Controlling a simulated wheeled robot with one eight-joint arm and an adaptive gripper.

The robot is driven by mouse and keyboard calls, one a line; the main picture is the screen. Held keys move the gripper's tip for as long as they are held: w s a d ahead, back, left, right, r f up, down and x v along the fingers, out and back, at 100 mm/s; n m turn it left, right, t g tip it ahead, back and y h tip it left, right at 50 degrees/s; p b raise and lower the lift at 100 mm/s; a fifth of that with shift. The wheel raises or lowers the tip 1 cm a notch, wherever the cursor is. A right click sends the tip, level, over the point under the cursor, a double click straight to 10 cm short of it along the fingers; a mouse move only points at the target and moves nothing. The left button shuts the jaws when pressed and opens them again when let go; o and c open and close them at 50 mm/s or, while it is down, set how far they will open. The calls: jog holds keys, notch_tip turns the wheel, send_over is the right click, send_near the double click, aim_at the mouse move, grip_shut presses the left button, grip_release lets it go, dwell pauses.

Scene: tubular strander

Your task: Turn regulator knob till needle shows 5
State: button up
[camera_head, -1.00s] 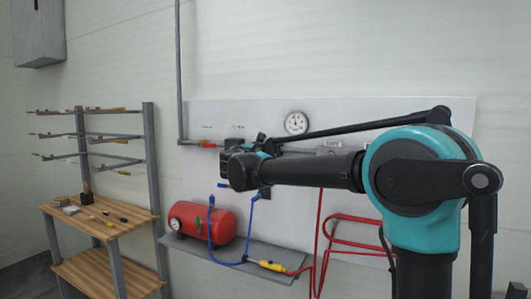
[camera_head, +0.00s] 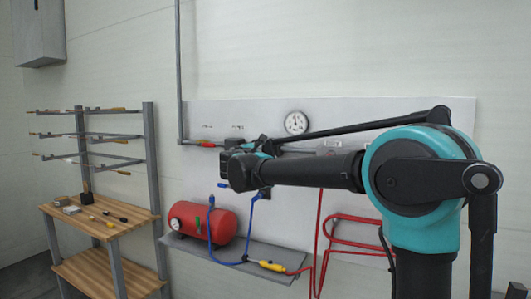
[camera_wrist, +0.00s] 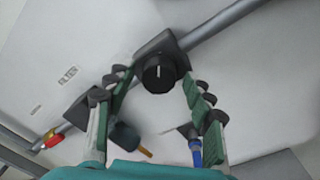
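The regulator knob (camera_wrist: 158,73) is black and round with a white mark, seen in the wrist view on a dark body clamped on a grey pipe. My gripper (camera_wrist: 158,86) is open, with its green-padded fingers on either side of the knob; contact cannot be made out. In the head view my gripper (camera_head: 240,165) is in front of the wall panel and my arm hides the knob. The gauge (camera_head: 296,123) is white and round on the panel above my arm. Its needle looks close to upright, but the number is too small to read.
A red tank (camera_head: 205,222) with a small gauge sits on a grey shelf (camera_head: 250,262) below my arm. Blue and red hoses run beside it. A red valve handle (camera_wrist: 53,139) is on the pipe at left. A wooden workbench (camera_head: 100,215) with tools stands left.

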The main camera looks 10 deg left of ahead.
jog(key=v, duration=1.2)
dwell(3.0)
jog(key=s+a+n+h, duration=0.1)
jog(key=s+a+n, duration=0.25)
jog(key=n, duration=0.55)
jog(key=x, duration=1.1)
jog(key=d+x, duration=0.1)
jog(key=x, duration=0.5)
jog(key=shift+d+f, duration=0.1)
jog(key=shift+f, duration=0.25)
jog(key=shift+s, duration=0.1)
